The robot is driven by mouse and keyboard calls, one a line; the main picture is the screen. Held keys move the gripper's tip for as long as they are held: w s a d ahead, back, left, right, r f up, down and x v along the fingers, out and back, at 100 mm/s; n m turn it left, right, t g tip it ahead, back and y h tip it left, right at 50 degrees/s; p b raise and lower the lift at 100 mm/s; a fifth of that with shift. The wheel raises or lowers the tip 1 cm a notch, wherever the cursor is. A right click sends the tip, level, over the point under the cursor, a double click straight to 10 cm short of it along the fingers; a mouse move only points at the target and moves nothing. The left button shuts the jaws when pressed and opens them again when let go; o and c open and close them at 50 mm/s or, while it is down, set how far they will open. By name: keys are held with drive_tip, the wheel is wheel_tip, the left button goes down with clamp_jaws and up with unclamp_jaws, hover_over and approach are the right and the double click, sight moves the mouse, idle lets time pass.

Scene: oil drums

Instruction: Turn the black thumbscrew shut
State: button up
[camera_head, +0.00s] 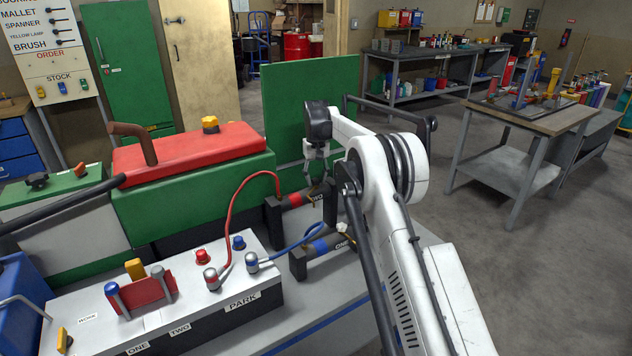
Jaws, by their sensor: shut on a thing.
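What sits between the fingertips is too small and hidden to make out. A black star-shaped knob (37,182) stands on the green-topped box at the far left, well away from my gripper. I cannot tell whether it is the thumbscrew or whether the thumbscrew is hidden in my fingers.
A similar blue-banded holder marked ONE (322,246) lies just in front. Red and blue cables run from the grey PARK box (200,290) to the holders. A red-topped green machine (190,150) stands left, and a green panel (300,105) behind.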

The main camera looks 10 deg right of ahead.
sight(316, 179)
drive_tip(key=shift+m, duration=0.5)
idle(0.3)
drive_tip(key=o, duration=1.1)
drive_tip(key=shift+r, duration=0.1)
wheel_tip(316, 179, up, 12)
drive_tip(key=shift+f, duration=0.1)
